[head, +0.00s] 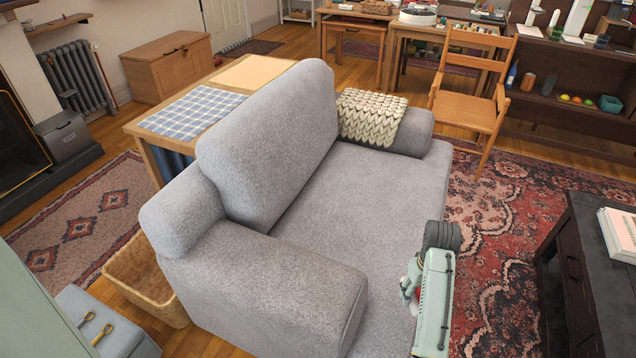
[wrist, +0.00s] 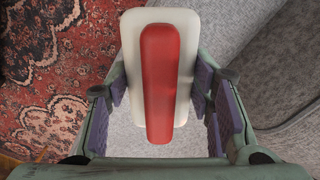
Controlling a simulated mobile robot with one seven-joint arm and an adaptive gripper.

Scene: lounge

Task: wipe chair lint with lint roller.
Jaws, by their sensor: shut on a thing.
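The grey upholstered chair (head: 370,180) fills the middle of the head view, and its grey fabric (wrist: 250,40) also shows in the wrist view. I cannot make out separate lint on it. My gripper (head: 420,285) is over the front right part of the seat. In the wrist view my gripper (wrist: 160,88) is shut on the lint roller (wrist: 159,75), a white body with a red strip, between its purple pads. In the head view only a small red and white bit of the roller shows beside my gripper. Whether it touches the seat cannot be told.
A cream knitted throw (head: 370,117) lies over the chair's far arm. A dark table (head: 585,265) with books stands to the right, a wooden chair (head: 470,85) behind. A wicker basket (head: 145,280) sits by the near arm. Patterned rug (head: 500,215) lies between chair and dark table.

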